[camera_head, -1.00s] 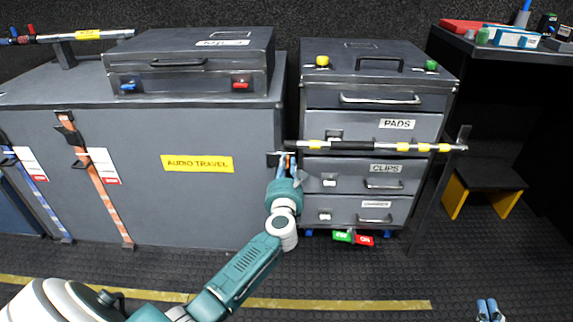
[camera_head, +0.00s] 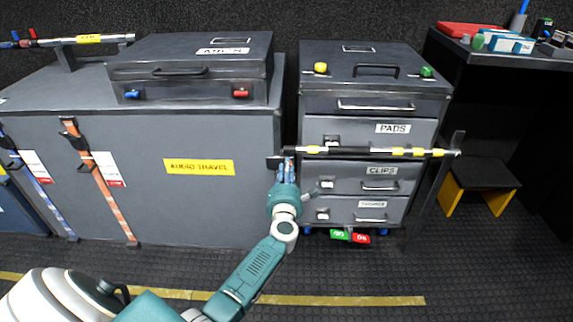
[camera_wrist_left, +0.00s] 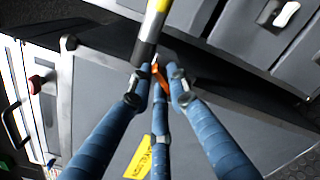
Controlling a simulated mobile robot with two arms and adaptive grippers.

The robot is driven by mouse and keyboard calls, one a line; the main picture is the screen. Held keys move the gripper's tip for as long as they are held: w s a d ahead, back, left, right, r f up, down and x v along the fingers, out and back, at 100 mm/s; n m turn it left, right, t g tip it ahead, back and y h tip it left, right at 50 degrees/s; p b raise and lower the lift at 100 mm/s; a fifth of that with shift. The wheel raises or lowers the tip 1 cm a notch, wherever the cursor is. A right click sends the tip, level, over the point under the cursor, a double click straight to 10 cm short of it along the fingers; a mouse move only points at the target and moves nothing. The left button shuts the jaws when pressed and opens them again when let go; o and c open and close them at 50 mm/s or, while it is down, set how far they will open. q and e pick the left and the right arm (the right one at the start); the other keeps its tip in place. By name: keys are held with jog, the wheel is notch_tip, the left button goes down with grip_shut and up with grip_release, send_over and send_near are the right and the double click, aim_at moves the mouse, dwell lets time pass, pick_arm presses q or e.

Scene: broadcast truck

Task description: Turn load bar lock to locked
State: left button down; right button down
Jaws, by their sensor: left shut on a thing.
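The load bar lock (camera_wrist_left: 160,77) is a small orange piece at that end, partly covered by the fingers. My left gripper (camera_head: 287,166) is at the left end of the bar, its blue fingers shut on the lock. In the left wrist view the fingertips (camera_wrist_left: 158,80) lie around the orange piece. My right gripper is out of view.
A grey case (camera_head: 140,190) labelled AUDIO TRAVEL stands left of my gripper, with orange and blue straps. The drawer cabinet (camera_head: 325,105) stands at the right. A yellow-legged step (camera_head: 478,183) stands farther right. The front floor is open.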

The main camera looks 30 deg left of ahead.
pick_arm(q)
jog(key=shift+w+d+m+p, duration=0.1)
jog(key=shift+m+p, duration=2.2)
jog(key=shift+m, duration=3.1)
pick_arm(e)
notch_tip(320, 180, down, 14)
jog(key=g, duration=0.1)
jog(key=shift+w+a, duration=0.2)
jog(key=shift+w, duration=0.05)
pick_arm(q)
jog(key=c, duration=1.8)
grip_release()
jog(key=shift+o, duration=0.2)
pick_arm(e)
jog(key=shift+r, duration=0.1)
